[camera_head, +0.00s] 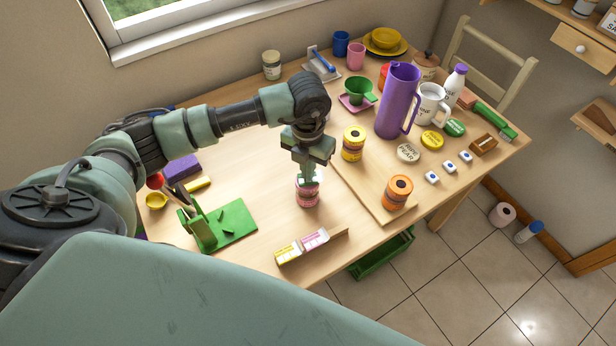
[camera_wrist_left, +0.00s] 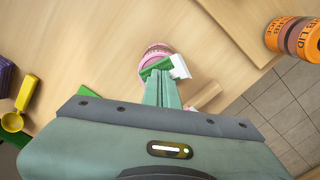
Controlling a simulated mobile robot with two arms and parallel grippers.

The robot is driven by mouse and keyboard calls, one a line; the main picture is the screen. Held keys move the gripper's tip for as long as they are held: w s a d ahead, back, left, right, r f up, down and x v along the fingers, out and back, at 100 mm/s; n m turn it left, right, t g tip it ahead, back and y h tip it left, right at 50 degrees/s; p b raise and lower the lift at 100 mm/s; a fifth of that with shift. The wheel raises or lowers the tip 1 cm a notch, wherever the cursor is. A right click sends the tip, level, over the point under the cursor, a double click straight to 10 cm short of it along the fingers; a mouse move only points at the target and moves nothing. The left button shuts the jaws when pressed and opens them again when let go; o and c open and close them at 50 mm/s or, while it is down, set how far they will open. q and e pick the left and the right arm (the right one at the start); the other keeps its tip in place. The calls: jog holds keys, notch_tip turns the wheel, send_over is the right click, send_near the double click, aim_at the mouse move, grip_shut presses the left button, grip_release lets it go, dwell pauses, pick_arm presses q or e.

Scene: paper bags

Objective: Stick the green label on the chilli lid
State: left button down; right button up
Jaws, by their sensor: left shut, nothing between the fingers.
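A jar with a pink band (camera_head: 307,194) stands on the table in the head view, directly under my left gripper (camera_head: 309,180). I cannot read its lid, so I cannot tell whether it is the chilli one. In the left wrist view, the shut fingers (camera_wrist_left: 163,88) point down over the pink jar (camera_wrist_left: 155,50) and cover part of its top. A bright green piece with a white part (camera_wrist_left: 180,66), seemingly the green label, lies across the lid at the fingertips. Nothing shows clamped between the fingers. My right gripper is not in view.
A yellow jar (camera_head: 353,143) and an orange jar (camera_head: 397,192) stand on a wooden board to the right. A purple jug (camera_head: 398,102) stands behind.

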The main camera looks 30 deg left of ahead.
pick_arm(q)
notch_tip(320, 180, up, 7)
jog(key=p, duration=0.3)
jog(key=shift+f+p, duration=0.15)
jog(key=shift+p, duration=0.25)
jog(key=shift+s+f, duration=0.1)
